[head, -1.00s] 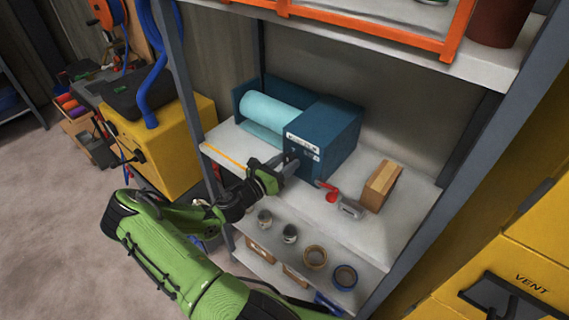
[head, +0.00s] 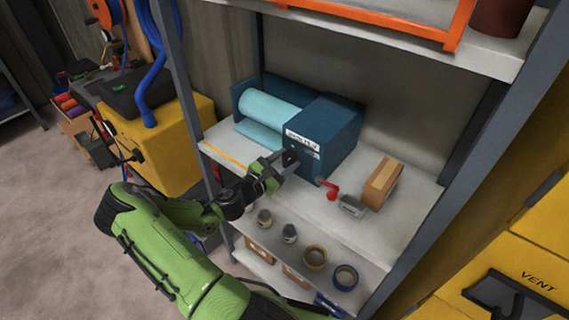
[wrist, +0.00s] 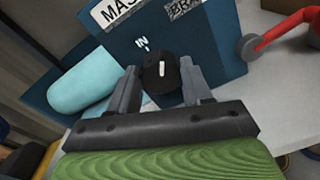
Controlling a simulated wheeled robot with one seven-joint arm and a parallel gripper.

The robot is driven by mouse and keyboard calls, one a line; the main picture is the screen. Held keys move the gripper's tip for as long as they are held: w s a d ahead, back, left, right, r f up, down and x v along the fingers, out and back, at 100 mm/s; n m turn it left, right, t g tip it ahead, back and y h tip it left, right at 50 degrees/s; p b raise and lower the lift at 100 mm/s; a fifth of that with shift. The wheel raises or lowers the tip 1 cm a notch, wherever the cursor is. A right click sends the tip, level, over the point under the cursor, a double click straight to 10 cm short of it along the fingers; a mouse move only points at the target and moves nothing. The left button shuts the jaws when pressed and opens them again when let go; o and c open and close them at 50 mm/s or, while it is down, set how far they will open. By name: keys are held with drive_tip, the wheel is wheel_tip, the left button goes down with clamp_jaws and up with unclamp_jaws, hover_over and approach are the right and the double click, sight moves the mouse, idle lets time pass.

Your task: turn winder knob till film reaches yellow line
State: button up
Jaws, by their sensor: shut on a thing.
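The winder is a dark blue box (head: 335,135) on the shelf, with a light blue film roll (head: 268,103) at its left. A flat sheet of film (head: 260,136) runs out under the roll. The yellow line (head: 224,155) crosses the shelf in front, with bare shelf between it and the film's edge. The black winder knob (wrist: 161,72) with a white mark sits on the box's front below the letters "IN". My gripper (head: 288,163) is at the box front, its fingers on either side of the knob in the wrist view (wrist: 159,80), shut on it.
A red lever (head: 331,190), a small grey metal piece (head: 352,206) and a wooden block (head: 382,184) stand right of the winder. Tape rolls (head: 345,277) and small jars lie on the shelf below. A grey shelf post (head: 180,85) stands at left.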

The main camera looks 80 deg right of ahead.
drive_tip(key=m+b, duration=0.2)
drive_tip(key=m, duration=0.1)
drive_tip(key=m+b, duration=0.2)
drive_tip(key=m, duration=0.1)
drive_tip(key=shift+s+f, duration=0.1)
drive_tip(key=shift+f, duration=0.1)
drive_tip(key=m+b, duration=0.3)
drive_tip(key=m+t+b, duration=0.1)
drive_tip(key=m+b, duration=0.2)
drive_tip(key=shift+a+f, duration=0.1)
drive_tip(key=shift+f, duration=0.1)
drive_tip(key=m+b, duration=0.3)
drive_tip(key=b, duration=0.1)
drive_tip(key=m+b, duration=0.3)
drive_tip(key=b, duration=0.1)
drive_tip(key=shift+s+f+t, duration=0.1)
drive_tip(key=shift+f+t, duration=0.1)
drive_tip(key=shift+t, duration=0.1)
drive_tip(key=m+b, duration=0.4)
drive_tip(key=b, duration=0.1)
drive_tip(key=shift+h, duration=0.4)
drive_tip(key=shift+r+m+b, duration=0.1)
drive_tip(key=shift+m+b, duration=0.9)
drive_tip(key=shift+b, duration=0.25)
drive_tip(key=o, duration=1)
drive_tip(key=shift+r, duration=0.15)
drive_tip(key=shift+o, duration=0.2)
